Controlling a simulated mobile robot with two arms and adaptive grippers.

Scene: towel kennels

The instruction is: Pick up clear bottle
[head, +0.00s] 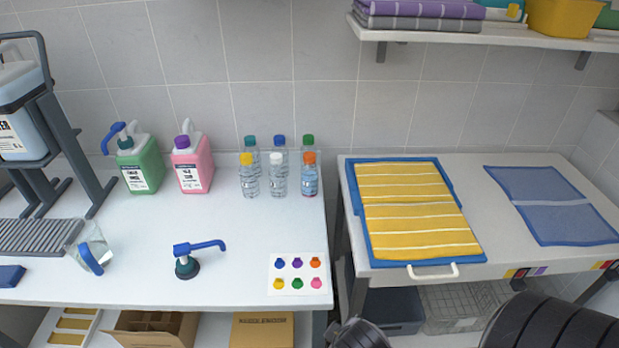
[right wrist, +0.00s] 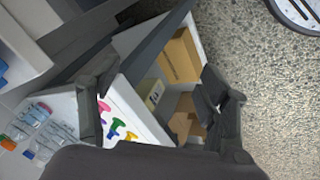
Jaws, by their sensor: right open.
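Several clear bottles stand upright in two rows at the back right of the white table. The front row has a yellow-capped bottle (head: 249,180), a white-capped bottle (head: 277,180) and an orange-capped bottle (head: 310,181). Behind them, partly hidden, are a teal-capped bottle (head: 251,146), a blue-capped bottle (head: 280,146) and a green-capped bottle (head: 308,146). Bottles (right wrist: 45,135) also show at the lower left in the right wrist view. My right gripper (right wrist: 158,85) is open and empty, apart from the bottles. My left gripper is not in view.
A green jug (head: 140,165) and pink jug (head: 192,168) stand left of the bottles. A blue pump (head: 187,262) and a card with coloured spots (head: 298,284) lie in front. A yellow towel (head: 415,212) lies on the right table. Cardboard boxes (head: 155,329) sit below.

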